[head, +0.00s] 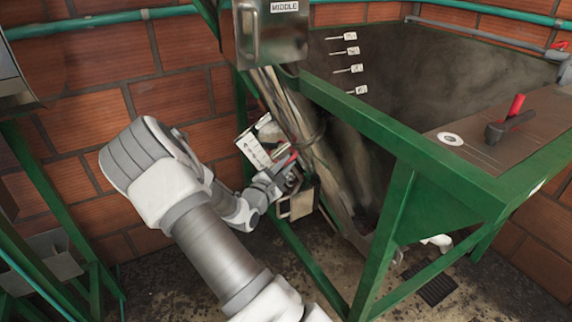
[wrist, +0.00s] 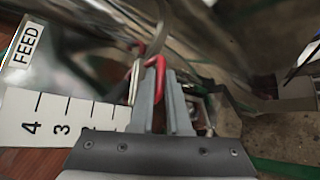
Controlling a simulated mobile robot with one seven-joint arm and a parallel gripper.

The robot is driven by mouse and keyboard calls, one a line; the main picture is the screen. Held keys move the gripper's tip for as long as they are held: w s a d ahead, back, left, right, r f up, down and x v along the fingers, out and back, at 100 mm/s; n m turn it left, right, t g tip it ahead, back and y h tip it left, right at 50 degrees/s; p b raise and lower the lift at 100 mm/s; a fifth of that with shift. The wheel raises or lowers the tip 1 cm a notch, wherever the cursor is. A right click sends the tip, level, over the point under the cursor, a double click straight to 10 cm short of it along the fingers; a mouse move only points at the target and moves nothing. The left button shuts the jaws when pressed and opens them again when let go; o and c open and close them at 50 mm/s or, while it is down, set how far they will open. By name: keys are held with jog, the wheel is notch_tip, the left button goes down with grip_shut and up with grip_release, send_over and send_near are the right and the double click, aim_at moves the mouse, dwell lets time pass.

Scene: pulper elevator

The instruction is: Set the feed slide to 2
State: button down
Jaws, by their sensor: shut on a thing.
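The feed slide's white scale plate (head: 254,151) is on the machine near my gripper in the head view. In the wrist view the scale plate (wrist: 50,121) shows the numerals 4 and 3 and further tick marks; the lower numerals are hidden behind my gripper. A FEED label (wrist: 27,45) is beside it. The slide's red handle (wrist: 137,70) is between my fingertips, and it also shows in the head view (head: 286,160). My gripper (wrist: 161,76) is shut on this handle, at the low-number end of the scale. The slide's exact reading cannot be told.
A sloping metal tube (head: 310,150) runs close beside my gripper, under a box labelled MIDDLE (head: 270,35). The green frame (head: 400,130) bounds the right side. A red-handled lever (head: 515,108) stands on the top plate. Brick wall is behind.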

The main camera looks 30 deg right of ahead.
aim_at(278, 154)
dwell(0.3)
jog(key=r+p, duration=0.1)
jog(key=a+r+p, duration=0.1)
jog(key=r, duration=0.1)
jog(key=a+r+p, duration=0.1)
jog(key=shift+w+a+r, duration=0.15)
jog(key=shift+a+r, duration=0.1)
jog(key=shift+r, duration=0.05)
jog(key=c, duration=0.9)
grip_release()
jog(key=p+v, duration=0.1)
jog(key=v, duration=1.6)
jog(key=shift+a+f+p, duration=0.1)
jog(key=shift+a+p, duration=0.05)
jog(key=shift+p, duration=0.25)
